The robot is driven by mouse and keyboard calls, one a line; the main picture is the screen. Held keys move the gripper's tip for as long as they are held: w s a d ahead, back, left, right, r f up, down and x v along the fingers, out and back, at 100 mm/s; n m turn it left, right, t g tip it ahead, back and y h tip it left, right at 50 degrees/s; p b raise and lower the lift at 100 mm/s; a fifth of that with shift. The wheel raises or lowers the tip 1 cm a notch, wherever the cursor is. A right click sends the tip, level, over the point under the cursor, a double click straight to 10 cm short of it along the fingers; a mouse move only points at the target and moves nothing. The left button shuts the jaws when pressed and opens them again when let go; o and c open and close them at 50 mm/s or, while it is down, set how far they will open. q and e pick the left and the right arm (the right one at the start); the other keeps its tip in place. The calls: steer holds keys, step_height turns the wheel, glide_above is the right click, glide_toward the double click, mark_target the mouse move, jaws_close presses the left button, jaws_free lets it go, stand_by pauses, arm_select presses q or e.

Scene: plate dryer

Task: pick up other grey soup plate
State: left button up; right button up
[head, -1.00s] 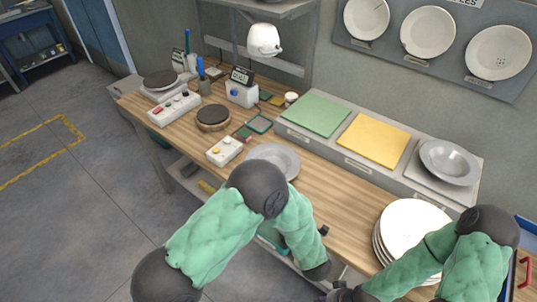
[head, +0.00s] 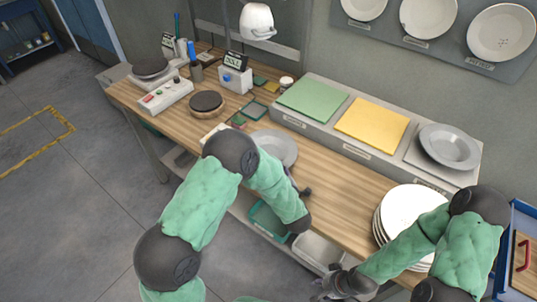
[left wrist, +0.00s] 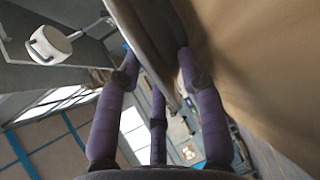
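A grey soup plate (head: 278,146) lies on the wooden table in the middle of the head view, partly hidden by my left arm. A second grey soup plate (head: 450,146) sits on the raised grey shelf at the right. My left gripper (head: 298,190) is low at the front rim of the plate on the table. In the left wrist view its fingers (left wrist: 157,58) stand apart, with the dark plate rim (left wrist: 150,25) running between them; firm contact is not clear. My right gripper (head: 335,284) hangs in front of the table edge, away from both plates; its fingers are too unclear to read.
A stack of white plates (head: 408,212) stands at the table's right, close to my right arm. Green (head: 312,100) and yellow (head: 372,131) mats lie on the shelf. A round burner (head: 207,102) and a control box (head: 166,97) stand left. Bins (head: 268,220) sit below the table.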

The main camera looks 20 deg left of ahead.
arm_select(q)
steer(key=shift+w+a+f, duration=0.1)
steer(key=shift+w+a, duration=0.2)
steer(key=shift+w, duration=0.25)
jaws_close()
steer(key=shift+r, duration=0.2)
